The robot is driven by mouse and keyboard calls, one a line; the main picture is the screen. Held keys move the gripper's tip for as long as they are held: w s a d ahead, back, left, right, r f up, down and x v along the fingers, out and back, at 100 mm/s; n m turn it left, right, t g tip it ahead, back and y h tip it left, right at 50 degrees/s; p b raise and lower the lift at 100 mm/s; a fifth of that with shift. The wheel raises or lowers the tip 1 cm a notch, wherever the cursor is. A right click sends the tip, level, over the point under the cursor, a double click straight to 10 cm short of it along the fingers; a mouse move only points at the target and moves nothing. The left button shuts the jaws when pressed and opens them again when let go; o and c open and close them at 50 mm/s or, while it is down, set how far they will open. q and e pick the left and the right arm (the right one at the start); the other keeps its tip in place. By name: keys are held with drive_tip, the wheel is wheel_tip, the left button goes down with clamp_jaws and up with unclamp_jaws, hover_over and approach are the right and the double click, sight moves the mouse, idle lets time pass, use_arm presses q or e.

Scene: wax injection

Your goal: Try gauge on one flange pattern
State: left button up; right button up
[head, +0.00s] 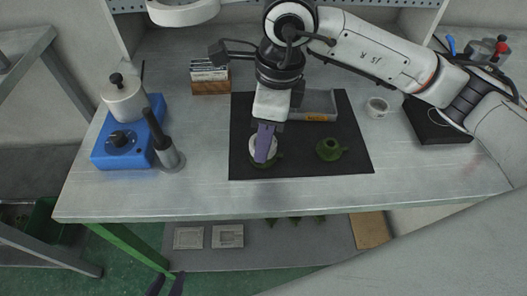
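A green flange pattern (332,149) stands on the right part of the black mat (350,168). Another green flange pattern (277,158) is on the mat to its left, mostly hidden. A pale ring (254,141), apparently the gauge, shows at this pattern, behind the purple-grey fingers of my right gripper (264,158). I cannot tell whether the ring sits on the pattern or is held above it. The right fingers overlap from this angle, so their gap is hidden. My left gripper (166,284) shows only dark fingertips, apart and empty, at the bottom edge, in front of the bench.
A grey tray (322,100) with an orange label stands at the mat's back. A blue heater with a pot (122,140) and a grey holder with a black-handled tool (168,155) stand left. A white roll (377,107) is right. The bench (210,190) is clear in front.

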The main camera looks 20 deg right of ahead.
drive_tip(key=shift+f+b, duration=0.55)
drive_tip(key=shift+b, duration=0.15)
idle(2.3)
drive_tip(key=shift+r, duration=0.1)
drive_tip(key=shift+r+p, duration=1.6)
drive_tip(key=shift+r, duration=1.1)
